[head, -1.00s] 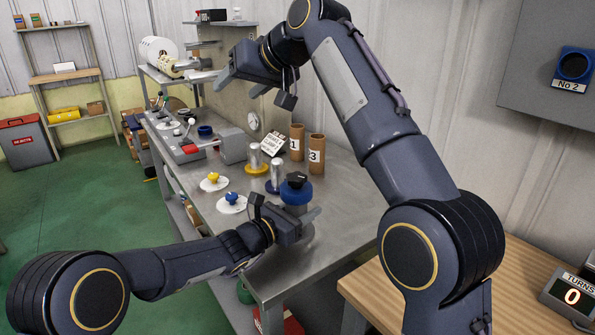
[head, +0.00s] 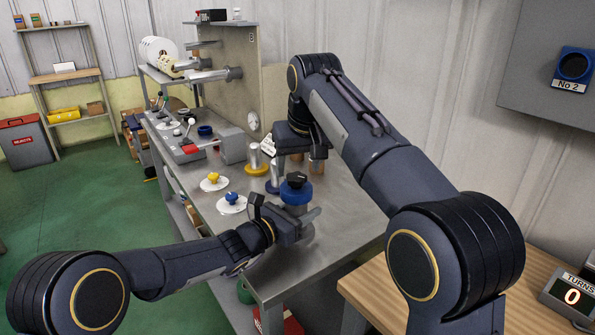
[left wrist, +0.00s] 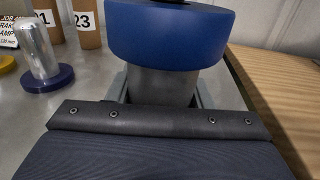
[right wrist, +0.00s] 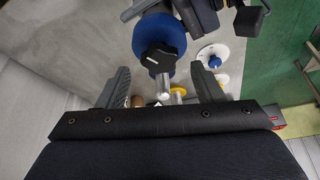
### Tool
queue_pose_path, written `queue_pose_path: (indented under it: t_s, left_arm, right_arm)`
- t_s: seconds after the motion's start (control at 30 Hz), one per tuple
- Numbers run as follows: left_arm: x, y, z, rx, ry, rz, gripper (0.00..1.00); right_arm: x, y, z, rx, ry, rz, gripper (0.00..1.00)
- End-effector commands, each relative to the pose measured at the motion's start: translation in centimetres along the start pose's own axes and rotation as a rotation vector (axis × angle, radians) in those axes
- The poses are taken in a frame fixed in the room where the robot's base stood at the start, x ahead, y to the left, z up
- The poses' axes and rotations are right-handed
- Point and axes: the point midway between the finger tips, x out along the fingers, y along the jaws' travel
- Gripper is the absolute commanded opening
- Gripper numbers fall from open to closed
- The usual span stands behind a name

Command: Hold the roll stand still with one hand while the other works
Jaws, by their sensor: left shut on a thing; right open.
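The roll stand has a blue disc (head: 296,193) with a black knob (head: 296,179) on top and a grey body (left wrist: 165,85) below it. My left gripper (head: 301,229) is shut on that grey body, just under the blue disc, in the left wrist view. The stand is upright on the metal bench (head: 330,235). My right gripper (head: 300,156) is open and empty, above the bench behind the stand. In the right wrist view, the black knob (right wrist: 160,58) and blue disc (right wrist: 150,33) show beyond its spread fingers, apart from them.
Metal posts on a yellow base (head: 256,169) and a blue base (left wrist: 48,79) stand beside the roll stand. Numbered cardboard tubes (left wrist: 86,25) are behind, partly hidden by my right arm in the head view. White discs with yellow (head: 214,180) and blue (head: 231,200) knobs lie near the bench's left edge.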

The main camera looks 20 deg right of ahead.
Motion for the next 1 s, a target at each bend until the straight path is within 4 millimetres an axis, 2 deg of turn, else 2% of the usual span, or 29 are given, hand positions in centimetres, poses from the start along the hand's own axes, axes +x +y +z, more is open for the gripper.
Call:
queue_pose_path:
  t_s: [0.1, 0.2, 0.57, 0.9, 1.0]
  left_arm:
    - [0.0, 0.0, 0.0, 0.002, 0.000, 0.000, 0.01]
    - [0.0, 0.0, 0.0, 0.002, 0.000, 0.001, 0.01]
    - [0.0, 0.0, 0.0, 0.002, 0.000, 0.001, 0.01]
    - [0.0, 0.0, 0.0, 0.002, 0.000, 0.001, 0.01]
    - [0.0, 0.0, 0.0, 0.002, 0.000, 0.001, 0.01]
  right_arm:
    - [1.6, 0.0, 0.0, 0.000, 0.000, 0.001, 0.61]
    - [2.3, 0.0, 0.0, -0.001, 0.001, 0.001, 0.61]
    - [2.7, 0.0, 0.0, -0.001, 0.001, 0.000, 0.59]
    - [2.7, 0.0, -0.1, 0.000, 0.002, 0.000, 0.16]
    - [2.7, 0.0, -0.1, 0.002, 0.002, 0.001, 0.16]
